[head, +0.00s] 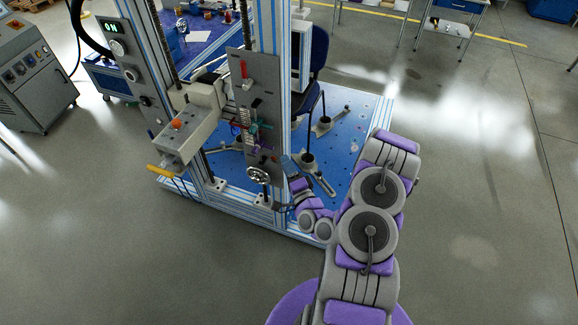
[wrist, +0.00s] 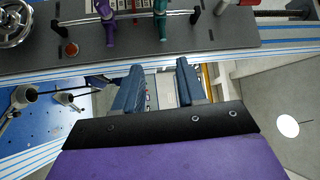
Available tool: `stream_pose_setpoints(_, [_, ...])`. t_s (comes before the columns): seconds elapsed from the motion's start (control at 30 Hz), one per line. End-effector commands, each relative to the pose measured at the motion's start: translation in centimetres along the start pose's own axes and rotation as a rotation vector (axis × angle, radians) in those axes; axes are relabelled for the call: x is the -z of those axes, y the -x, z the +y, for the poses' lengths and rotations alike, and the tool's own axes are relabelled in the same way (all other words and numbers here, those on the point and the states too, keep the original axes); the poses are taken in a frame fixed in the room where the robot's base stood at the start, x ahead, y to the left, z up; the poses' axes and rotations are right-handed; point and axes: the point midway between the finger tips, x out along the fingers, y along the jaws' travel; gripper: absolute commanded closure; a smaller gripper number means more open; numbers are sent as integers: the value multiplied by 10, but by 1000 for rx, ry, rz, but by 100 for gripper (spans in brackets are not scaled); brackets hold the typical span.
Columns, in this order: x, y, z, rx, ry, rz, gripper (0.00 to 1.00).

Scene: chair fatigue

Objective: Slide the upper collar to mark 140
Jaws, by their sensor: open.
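A panel on the blue-and-white frame carries a rod (wrist: 135,15) with two collars. A teal collar (wrist: 160,18) sits higher along the panel, which is to the right in the wrist view; a purple collar (wrist: 107,20) sits lower. In the head view the teal collar (head: 264,125) and the purple collar look tiny. A pale scale plate between them is cut off, and its marks are unreadable. My gripper (wrist: 158,80) is open and empty, apart from both collars and beside the panel's edge. In the head view it is low, right of the panel, its fingers hard to make out.
A handwheel (wrist: 14,22) and a red button (wrist: 71,48) are on the panel near the collars. A red lever (head: 244,70) is higher up. A blue perforated base plate (head: 352,125) with metal fixtures and a dark blue chair (head: 318,50) lie behind. Grey floor is clear at right.

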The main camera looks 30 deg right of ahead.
Motion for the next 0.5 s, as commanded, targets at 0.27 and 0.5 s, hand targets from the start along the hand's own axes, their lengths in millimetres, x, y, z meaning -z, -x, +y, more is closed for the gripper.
stream_pose_setpoints(0.27, [0, 12, 0, 1, -1, 2, 60])
stream_pose_setpoints(0.5, [0, 12, 0, 2, 0, 2, 60])
